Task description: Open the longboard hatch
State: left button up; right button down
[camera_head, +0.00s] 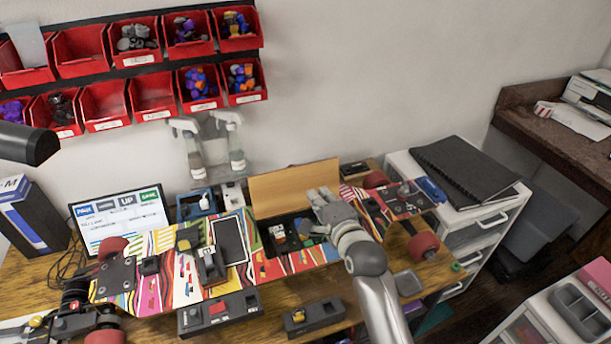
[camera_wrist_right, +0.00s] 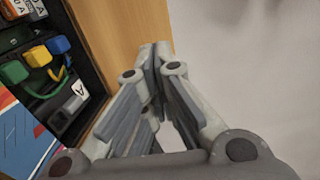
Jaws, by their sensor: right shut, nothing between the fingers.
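The longboard (camera_head: 160,250) lies across the bench with a multicoloured striped deck and red wheels. Its hatch lid (camera_head: 295,190) is a plain wooden panel, raised and leaning up at the back of a dark compartment (camera_head: 272,243). Electronic parts with green, blue and yellow pieces show in the compartment in the right wrist view (camera_wrist_right: 50,70). My right gripper (camera_head: 318,196) is shut and empty, at the right end of the raised lid. In the wrist view the lid (camera_wrist_right: 125,25) shows behind the closed fingers (camera_wrist_right: 153,55); contact cannot be told. My left gripper is not in view.
A dark tablet (camera_head: 230,240) and small black devices lie on the deck. Control boxes (camera_head: 220,312) sit in front of it. Spray bottles (camera_head: 190,145) stand behind, below red wall bins (camera_head: 155,95). A white drawer unit (camera_head: 485,220) stands right.

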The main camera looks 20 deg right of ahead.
aim_at(302, 170)
jog(key=p+x, duration=0.2)
jog(key=x, duration=0.8)
jog(key=shift+w, duration=0.15)
jog(key=shift+r+b+x, duration=0.15)
jog(key=shift+b+x, duration=0.05)
jog(key=shift+x, duration=0.5)
jog(key=shift+r+b+x, duration=0.15)
jog(key=shift+x, duration=0.6)
